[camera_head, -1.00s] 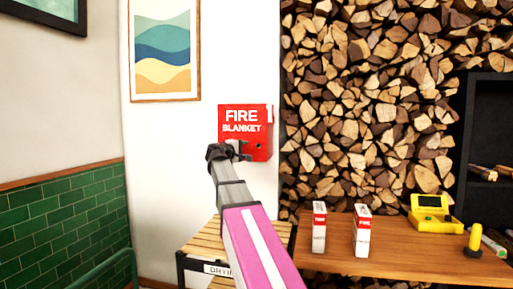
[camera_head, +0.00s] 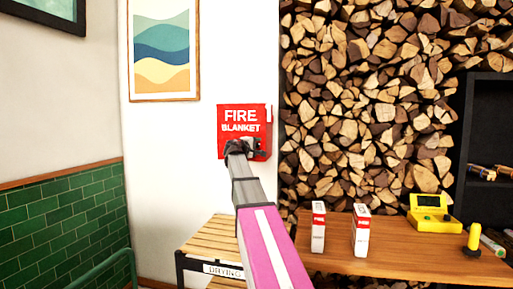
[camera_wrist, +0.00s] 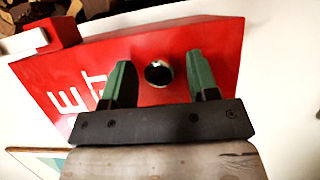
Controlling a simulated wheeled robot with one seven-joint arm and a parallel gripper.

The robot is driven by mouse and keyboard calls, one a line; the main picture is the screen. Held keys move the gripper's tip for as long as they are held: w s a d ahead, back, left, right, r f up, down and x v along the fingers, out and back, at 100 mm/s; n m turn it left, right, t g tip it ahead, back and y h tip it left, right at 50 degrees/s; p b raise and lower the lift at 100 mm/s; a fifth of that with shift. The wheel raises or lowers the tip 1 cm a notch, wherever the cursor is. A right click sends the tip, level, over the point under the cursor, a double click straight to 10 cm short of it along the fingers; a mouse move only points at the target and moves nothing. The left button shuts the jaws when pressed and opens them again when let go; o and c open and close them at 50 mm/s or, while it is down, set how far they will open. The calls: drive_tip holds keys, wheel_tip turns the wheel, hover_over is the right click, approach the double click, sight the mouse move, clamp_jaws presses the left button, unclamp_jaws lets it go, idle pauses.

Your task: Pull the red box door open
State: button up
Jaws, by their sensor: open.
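The red box (camera_head: 243,117) marked "FIRE BLANKET" hangs on the white wall, and its door appears closed. In the wrist view its red front (camera_wrist: 200,48) fills much of the picture, tilted. A round dark-centred knob or hole with a metallic rim (camera_wrist: 158,73) shows on the front; I cannot tell which. My gripper (camera_wrist: 160,80) is open, its two green fingers on either side of that round part, with nothing held. In the head view my gripper (camera_head: 250,146) covers the lower right of the box front. Whether the fingers touch the box is unclear.
A white tab (camera_head: 269,113) shows at the box's right edge. Stacked firewood (camera_head: 365,120) is to the right. Below are a slatted rack (camera_head: 207,236) and a wooden bench (camera_head: 400,252) with small cartons and a yellow device (camera_head: 432,213). A framed print (camera_head: 163,50) hangs left.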

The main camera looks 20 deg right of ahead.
clamp_jaws()
